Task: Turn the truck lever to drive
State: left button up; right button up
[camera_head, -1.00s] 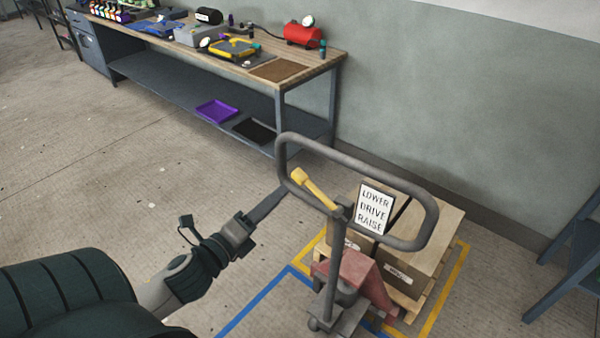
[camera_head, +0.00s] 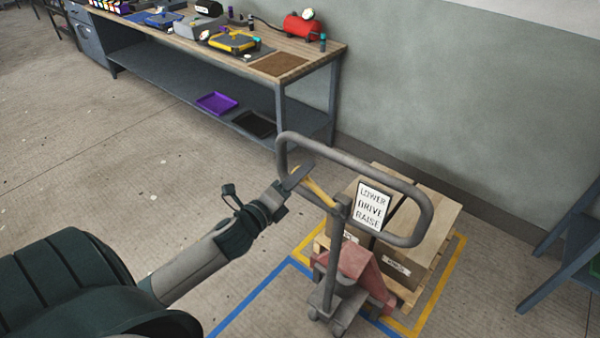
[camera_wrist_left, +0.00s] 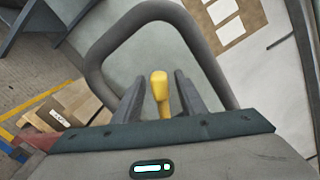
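The yellow lever (camera_head: 319,193) is on the pallet truck's handle (camera_head: 420,200), tilted up and to the left, away from the "LOWER DRIVE RAISE" sign (camera_head: 370,206). My left gripper (camera_head: 299,177) is at the lever's upper end, and its fingers partly hide that end in the head view. In the left wrist view the yellow lever (camera_wrist_left: 160,90) stands between the two fingers of my left gripper (camera_wrist_left: 158,92), with gaps on both sides, so the gripper is open around it. The looped handle bar arches behind it. My right gripper is not in view.
The red truck body (camera_head: 355,268) stands by a pallet with cardboard boxes (camera_head: 425,230), inside yellow and blue floor lines. A workbench (camera_head: 335,50) with tools stands along the wall. A blue-grey frame (camera_head: 565,250) is at the right. The floor at left is clear.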

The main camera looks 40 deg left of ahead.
pick_arm(q)
grip_shut()
jog(key=shift+a+f+n, duration=0.2)
jog(key=shift+f+n, duration=0.1)
jog(key=shift+f, duration=0.2)
jog(key=f+n+b, duration=0.1)
jog(key=f+n, duration=0.1)
jog(key=a+f+n+b, duration=0.1)
jog(key=f+n, duration=0.2)
grip_release()
jog(key=shift+r, duration=0.1)
